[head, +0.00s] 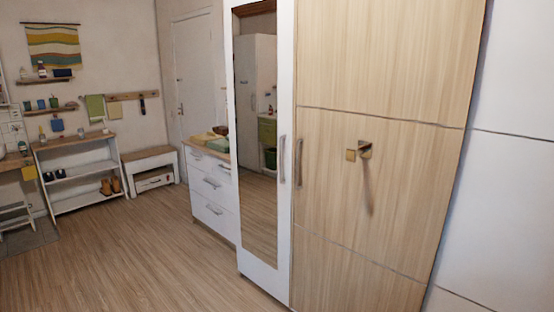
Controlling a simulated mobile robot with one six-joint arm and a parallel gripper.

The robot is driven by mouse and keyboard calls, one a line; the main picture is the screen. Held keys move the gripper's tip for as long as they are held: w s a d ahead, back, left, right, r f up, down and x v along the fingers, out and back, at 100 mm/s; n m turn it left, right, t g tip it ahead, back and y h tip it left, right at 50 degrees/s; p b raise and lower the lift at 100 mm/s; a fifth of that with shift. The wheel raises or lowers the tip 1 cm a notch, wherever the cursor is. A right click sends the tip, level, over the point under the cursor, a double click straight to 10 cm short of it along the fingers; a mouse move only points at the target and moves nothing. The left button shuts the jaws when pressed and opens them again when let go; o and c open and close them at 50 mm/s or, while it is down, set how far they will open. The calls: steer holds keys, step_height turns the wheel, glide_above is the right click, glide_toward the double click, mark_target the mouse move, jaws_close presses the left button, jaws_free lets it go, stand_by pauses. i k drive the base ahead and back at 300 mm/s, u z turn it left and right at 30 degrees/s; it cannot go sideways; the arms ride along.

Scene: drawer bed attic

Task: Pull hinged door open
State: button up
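A tall wardrobe stands at centre right in the head view. Its narrow white door with a mirror (257,120) and its wide light-wood door (390,180) are both shut or nearly so. A vertical bar handle (282,159) is on the mirror door's right edge, and another handle (299,162) is on the wood door's left edge. A small brass-coloured fitting (364,150) sits on the wood door, with a dark streak below it. A white room door (197,80) at the back looks closed. I cannot tell which door is meant. My gripper is not in view.
A white chest of drawers (210,192) with items on top stands left of the wardrobe. A bench (150,170) and a white shoe rack (78,170) line the back wall. The wood floor (140,245) in front is clear.

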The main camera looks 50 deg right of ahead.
mark_target(259, 33)
steer(key=z, duration=0.05)
steer(key=i, duration=1)
steer(key=u, duration=0.05)
